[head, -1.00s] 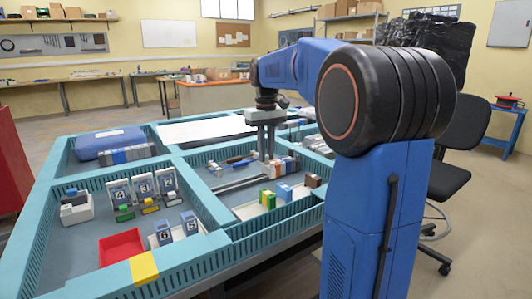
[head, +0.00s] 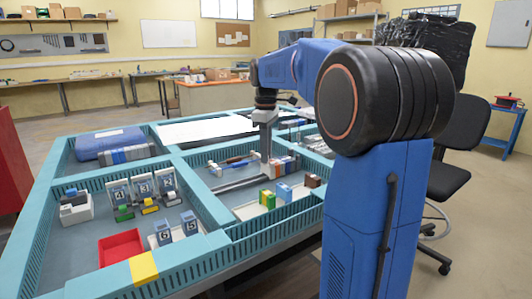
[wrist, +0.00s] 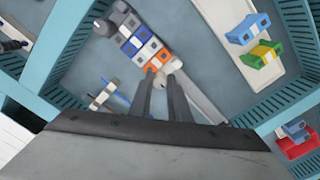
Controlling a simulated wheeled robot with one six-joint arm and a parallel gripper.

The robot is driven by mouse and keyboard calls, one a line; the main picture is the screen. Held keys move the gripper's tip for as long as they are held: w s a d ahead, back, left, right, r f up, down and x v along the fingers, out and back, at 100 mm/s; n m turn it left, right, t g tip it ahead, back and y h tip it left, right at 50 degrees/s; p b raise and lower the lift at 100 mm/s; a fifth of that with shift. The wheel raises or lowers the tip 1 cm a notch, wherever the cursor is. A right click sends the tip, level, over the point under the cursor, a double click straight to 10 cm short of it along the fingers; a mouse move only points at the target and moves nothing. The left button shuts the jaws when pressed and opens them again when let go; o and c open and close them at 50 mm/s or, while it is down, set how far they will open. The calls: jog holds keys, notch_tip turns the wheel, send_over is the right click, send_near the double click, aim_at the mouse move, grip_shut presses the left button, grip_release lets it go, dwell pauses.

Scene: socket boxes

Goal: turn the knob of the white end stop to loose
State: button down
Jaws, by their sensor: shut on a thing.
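A row of modules sits on a metal rail (head: 238,184) in the middle compartment. In the wrist view the row has grey, blue, white and orange blocks (wrist: 143,45). The white end stop (wrist: 175,63) is at the row's end, beside the orange module, partly hidden by my fingers. My gripper (wrist: 160,79) points down at it, its two fingers close together, shut on its knob. The knob itself is hidden between the fingertips. In the head view my gripper (head: 265,157) is at the left end of the row; the end stop is too small to make out there.
Blue, yellow and green modules (wrist: 255,40) stand in a white tray nearby. Teal divider walls (head: 215,209) bound the compartment. Blue-handled tools (wrist: 112,92) lie beside the rail. A red bin (head: 122,246) and numbered blocks are in the left front compartment.

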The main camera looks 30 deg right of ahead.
dwell(0.3)
jog(key=c, duration=1.7)
grip_release()
jog(key=shift+o, duration=0.2)
notch_tip(320, 180, up, 17)
jog(key=shift+r, duration=0.2)
